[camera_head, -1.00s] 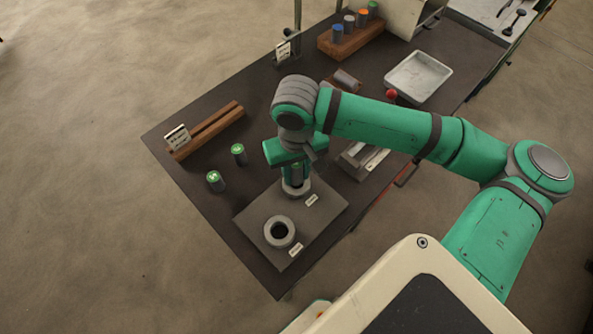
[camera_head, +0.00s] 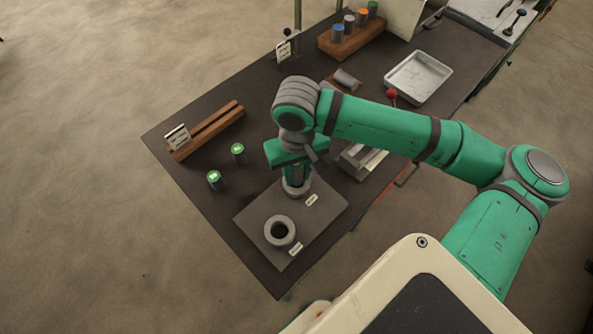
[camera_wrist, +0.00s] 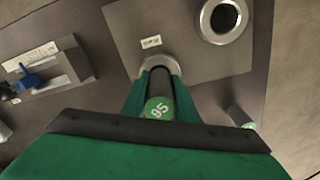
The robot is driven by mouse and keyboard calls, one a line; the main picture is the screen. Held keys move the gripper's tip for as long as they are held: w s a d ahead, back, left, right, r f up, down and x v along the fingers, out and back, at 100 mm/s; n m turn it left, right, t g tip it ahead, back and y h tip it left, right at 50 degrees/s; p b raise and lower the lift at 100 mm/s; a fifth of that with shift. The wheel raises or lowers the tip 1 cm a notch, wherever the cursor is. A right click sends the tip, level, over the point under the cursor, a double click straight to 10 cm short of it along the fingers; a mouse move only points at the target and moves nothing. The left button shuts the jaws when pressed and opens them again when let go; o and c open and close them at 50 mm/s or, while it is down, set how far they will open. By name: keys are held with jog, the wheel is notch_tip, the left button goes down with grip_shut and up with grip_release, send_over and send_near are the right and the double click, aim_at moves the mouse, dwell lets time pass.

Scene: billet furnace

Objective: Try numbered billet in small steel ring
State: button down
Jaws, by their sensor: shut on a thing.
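My gripper (camera_head: 296,180) is shut on a billet with a green top marked 95 (camera_wrist: 159,108), seen in the wrist view. In the head view my gripper stands right over the smaller steel ring (camera_head: 296,190), and this ring (camera_wrist: 160,64) shows just past the billet in the wrist view. The overlap hides whether the billet's lower end is inside the ring. The larger ring (camera_head: 280,231) is empty on the same grey plate (camera_head: 254,213); it also shows in the wrist view (camera_wrist: 222,17). Two other green-topped billets (camera_head: 237,150) (camera_head: 214,179) stand upright on the table.
A wooden rack with a sign (camera_head: 207,131) lies at the left. A wooden block with several coloured billets (camera_head: 350,39) and a metal tray (camera_head: 418,77) stand at the back. A metal fixture (camera_head: 362,160) sits right of my gripper.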

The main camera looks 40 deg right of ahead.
jog(key=shift+f, duration=0.8)
dwell(1.0)
jog(key=c, duration=1.3)
grip_release()
jog(key=shift+a, duration=0.1)
jog(key=shift+r, duration=0.1)
notch_tip(320, 180, up, 11)
jog(key=shift+f, duration=0.15)
